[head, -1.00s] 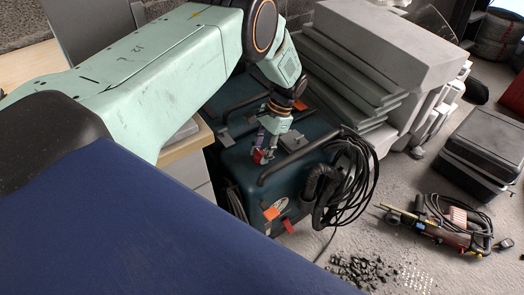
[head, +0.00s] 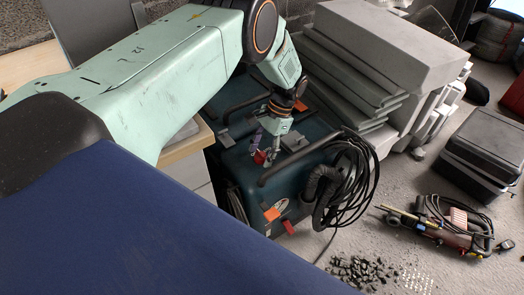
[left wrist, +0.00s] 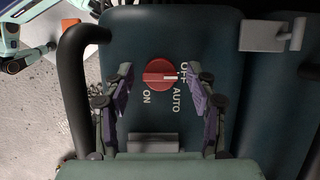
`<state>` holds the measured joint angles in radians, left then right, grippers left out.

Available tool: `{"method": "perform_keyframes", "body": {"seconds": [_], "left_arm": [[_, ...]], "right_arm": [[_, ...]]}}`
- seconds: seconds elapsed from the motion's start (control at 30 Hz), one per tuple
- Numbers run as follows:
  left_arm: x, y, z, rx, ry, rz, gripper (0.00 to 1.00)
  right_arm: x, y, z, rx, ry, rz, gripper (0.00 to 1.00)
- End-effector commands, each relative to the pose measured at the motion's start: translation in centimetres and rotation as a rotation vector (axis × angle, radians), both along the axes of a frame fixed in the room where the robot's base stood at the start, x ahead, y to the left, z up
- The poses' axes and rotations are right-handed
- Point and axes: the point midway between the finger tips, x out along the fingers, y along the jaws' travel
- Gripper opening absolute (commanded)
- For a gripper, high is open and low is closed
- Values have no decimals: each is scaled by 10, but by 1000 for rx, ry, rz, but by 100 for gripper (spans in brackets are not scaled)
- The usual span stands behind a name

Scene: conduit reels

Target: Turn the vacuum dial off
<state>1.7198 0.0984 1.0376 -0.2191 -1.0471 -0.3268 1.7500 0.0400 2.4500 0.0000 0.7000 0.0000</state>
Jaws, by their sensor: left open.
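The vacuum (head: 238,165) is a dark teal box with a black handle bar and a coiled hose and cable at its front. Its red dial (left wrist: 160,74) sits on the top panel, with a white mark pointing right, close to the OFF label (left wrist: 184,72). AUTO and ON are printed below the dial. My left gripper (left wrist: 158,76) is open, its two purple-padded fingers at either side of the dial, with gaps showing between pads and dial. In the head view my left gripper (head: 267,154) points down at the dial, partly covering it. My right gripper is not in view.
Grey slabs (head: 375,50) are stacked behind the vacuum. A dark case (head: 485,150) and a tool with a cable (head: 440,225) lie on the floor at right. Dark rubble (head: 360,270) lies in front. A wooden-topped cabinet (head: 185,145) stands left of the vacuum.

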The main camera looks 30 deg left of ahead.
Motion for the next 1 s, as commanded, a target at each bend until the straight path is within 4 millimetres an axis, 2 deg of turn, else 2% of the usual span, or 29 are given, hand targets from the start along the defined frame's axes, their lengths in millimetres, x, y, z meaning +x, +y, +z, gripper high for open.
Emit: {"method": "perform_keyframes", "body": {"seconds": [0.17, 0.5, 0.7, 1.0], "left_arm": [[4, -1, 8, 1, -3, -1, 57], [28, -11, 69, 0, -5, -1, 57], [38, -15, 98, 0, -2, 0, 57], [43, -17, 111, 0, 0, 0, 57]], "right_arm": [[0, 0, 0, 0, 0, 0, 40], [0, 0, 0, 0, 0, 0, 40], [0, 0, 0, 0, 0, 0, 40], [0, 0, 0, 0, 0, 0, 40]]}}
